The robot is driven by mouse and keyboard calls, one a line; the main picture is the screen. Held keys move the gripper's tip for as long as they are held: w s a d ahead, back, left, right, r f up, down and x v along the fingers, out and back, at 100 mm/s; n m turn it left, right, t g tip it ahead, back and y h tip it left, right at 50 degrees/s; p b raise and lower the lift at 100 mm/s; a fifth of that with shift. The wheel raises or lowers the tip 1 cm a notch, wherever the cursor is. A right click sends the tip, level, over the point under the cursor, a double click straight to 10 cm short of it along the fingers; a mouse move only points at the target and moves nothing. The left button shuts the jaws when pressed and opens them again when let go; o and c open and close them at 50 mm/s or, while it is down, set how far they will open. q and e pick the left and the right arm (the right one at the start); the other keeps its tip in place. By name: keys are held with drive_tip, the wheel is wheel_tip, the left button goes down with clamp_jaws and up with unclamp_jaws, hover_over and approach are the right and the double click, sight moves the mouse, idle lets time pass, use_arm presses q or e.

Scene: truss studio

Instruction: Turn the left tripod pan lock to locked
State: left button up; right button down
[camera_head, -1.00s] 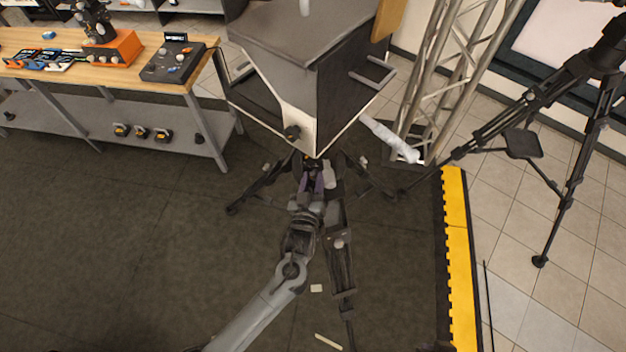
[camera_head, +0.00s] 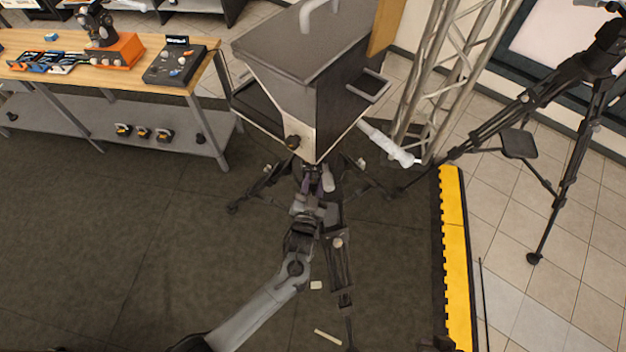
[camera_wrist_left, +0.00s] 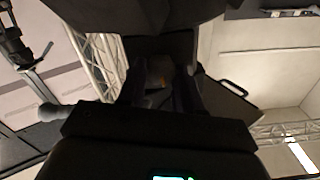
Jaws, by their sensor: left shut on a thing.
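The left tripod (camera_head: 338,262) stands on the dark floor with its legs spread. It carries a large grey box-shaped hood (camera_head: 312,48) with a pale front edge and a dark knob (camera_head: 292,142). My left gripper (camera_head: 312,183) reaches up to the tripod head just under the hood. Its fingers are shut on a small part there, which I take to be the pan lock. In the left wrist view the dark fingers (camera_wrist_left: 160,88) flank a dim greyish part with an orange spot. The lock's shape and setting are hidden. My right gripper is not in view.
A white handle (camera_head: 388,143) juts from the assembly on the right, near a metal truss (camera_head: 435,85). A second tripod (camera_head: 560,90) stands at the far right. A wooden workbench (camera_head: 120,70) is at the left. A yellow floor edge (camera_head: 456,250) runs to the right.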

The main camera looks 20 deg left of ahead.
use_arm(q)
drive_tip(key=m+p, duration=0.2)
drive_tip(key=m, duration=0.3)
drive_tip(key=shift+d+r+m, duration=0.1)
drive_tip(key=shift+r+m, duration=0.05)
drive_tip(key=shift+m, duration=0.15)
drive_tip(key=m+p, duration=0.2)
drive_tip(key=m, duration=0.3)
drive_tip(key=shift+f+m, duration=0.2)
drive_tip(key=shift+m, duration=0.2)
drive_tip(key=o, duration=1)
drive_tip(key=shift+o, duration=0.2)
drive_tip(key=shift+f, duration=0.1)
